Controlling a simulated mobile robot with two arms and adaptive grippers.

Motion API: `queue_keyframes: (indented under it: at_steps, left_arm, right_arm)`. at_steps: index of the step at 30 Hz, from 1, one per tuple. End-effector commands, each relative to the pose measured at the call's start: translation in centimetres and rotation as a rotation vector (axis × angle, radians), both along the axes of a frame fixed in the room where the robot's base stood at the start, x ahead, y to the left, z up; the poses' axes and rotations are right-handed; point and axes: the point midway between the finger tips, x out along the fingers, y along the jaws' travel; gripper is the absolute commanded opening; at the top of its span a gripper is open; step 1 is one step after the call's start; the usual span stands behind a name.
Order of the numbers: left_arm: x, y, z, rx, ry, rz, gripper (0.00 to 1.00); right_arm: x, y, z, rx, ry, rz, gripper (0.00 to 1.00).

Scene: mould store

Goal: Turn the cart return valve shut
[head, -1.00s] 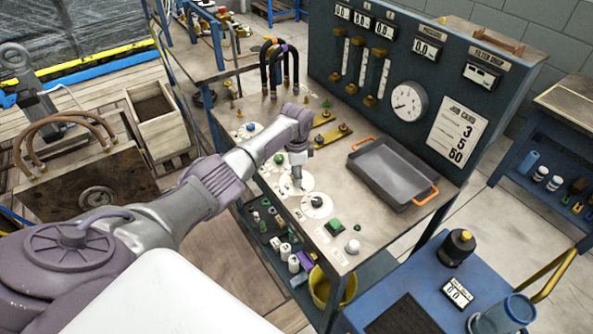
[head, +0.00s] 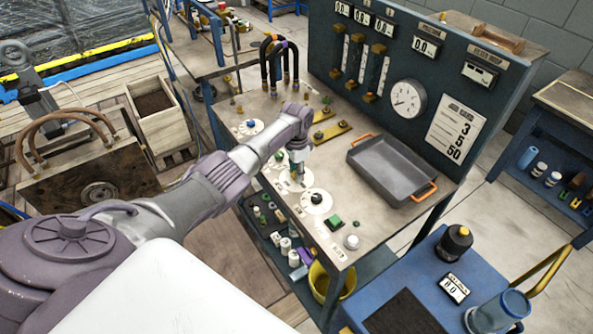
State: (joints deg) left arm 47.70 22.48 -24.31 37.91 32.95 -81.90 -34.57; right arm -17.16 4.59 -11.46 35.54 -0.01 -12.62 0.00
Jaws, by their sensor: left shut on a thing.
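The worktop (head: 350,215) carries a row of valve knobs on round white dials; their labels are too small to read. My left gripper (head: 296,176) points down at a white dial (head: 283,186) in this row and is shut on the valve knob there. The fingers hide most of that knob, so its angle cannot be told. A black knob (head: 316,198) on its own dial is just in front of the gripper. A blue knob (head: 250,124) and a green knob (head: 279,156) are further back. My right gripper is not in view.
A grey tray with orange handles (head: 392,170) lies right of the gripper. Bent hoses (head: 278,62) stand at the back. A gauge panel (head: 440,85) rises behind the worktop. A blue cart (head: 400,275) with bottles stands at the front right.

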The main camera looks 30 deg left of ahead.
Motion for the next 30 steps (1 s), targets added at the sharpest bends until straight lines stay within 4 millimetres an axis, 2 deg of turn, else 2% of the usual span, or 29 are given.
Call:
queue_keyframes:
  at_steps: [2,3,7,16,20,23,30]
  left_arm:
    - [0.1,0.0,0.1,0.000,-0.002,0.002,0.00]
    - [0.1,0.0,0.1,0.000,-0.002,0.002,0.37]
    - [0.1,0.0,0.1,0.000,-0.002,0.001,0.59]
    - [0.0,0.0,0.1,-0.001,-0.001,0.000,0.59]
    - [0.1,0.0,1.0,-0.001,-0.003,0.000,0.59]
    - [0.1,0.1,2.6,0.000,-0.006,0.000,0.59]
    - [0.1,0.1,7.8,0.000,-0.007,-0.001,0.59]
  right_arm:
    - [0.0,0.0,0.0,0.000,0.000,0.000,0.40]
    - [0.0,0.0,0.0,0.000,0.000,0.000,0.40]
    - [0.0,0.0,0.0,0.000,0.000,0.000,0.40]
    - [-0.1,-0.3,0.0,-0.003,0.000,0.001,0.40]
    - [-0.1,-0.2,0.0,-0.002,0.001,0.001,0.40]
    - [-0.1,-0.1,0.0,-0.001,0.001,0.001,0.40]
    - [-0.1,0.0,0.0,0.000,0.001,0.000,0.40]
